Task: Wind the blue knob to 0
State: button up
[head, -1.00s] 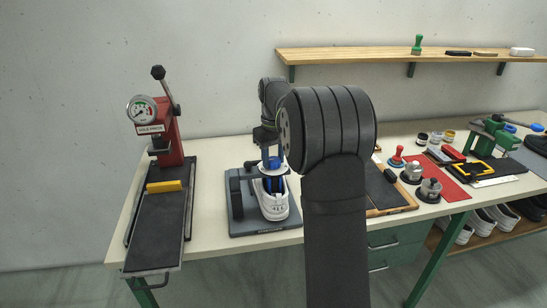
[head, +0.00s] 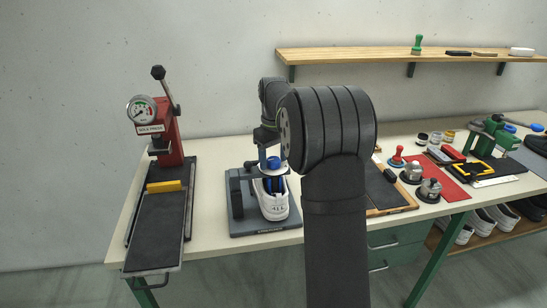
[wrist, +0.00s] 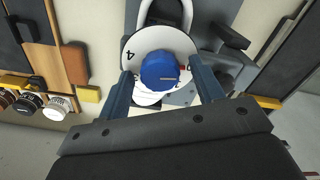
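The blue knob (wrist: 160,70) sits on a white round dial (wrist: 150,42) with printed numbers; a 4 shows at the left and a red mark at the right edge. A pale line on the knob points right, slightly below the red mark. My gripper (wrist: 165,88) is open, with one finger on each side of the knob and a visible gap to both. In the head view the knob (head: 273,163) shows above the white shoe (head: 272,203) on its grey stand (head: 236,212). My arm hides part of the gripper there.
A red sole press (head: 168,140) with a gauge stands at the left. A tan board with a dark pad (head: 382,190), stamps and pots on a red mat (head: 455,180) lie to the right. A wooden shelf (head: 350,55) runs along the wall behind.

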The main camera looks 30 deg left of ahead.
aim_at(274, 159)
notch_tip(274, 159, up, 18)
jog(key=shift+f, duration=0.25)
dwell(0.4)
jog(key=shift+f, duration=0.15)
dwell(0.3)
notch_tip(274, 159, down, 17)
jog(key=shift+f, duration=0.15)
dwell(0.5)
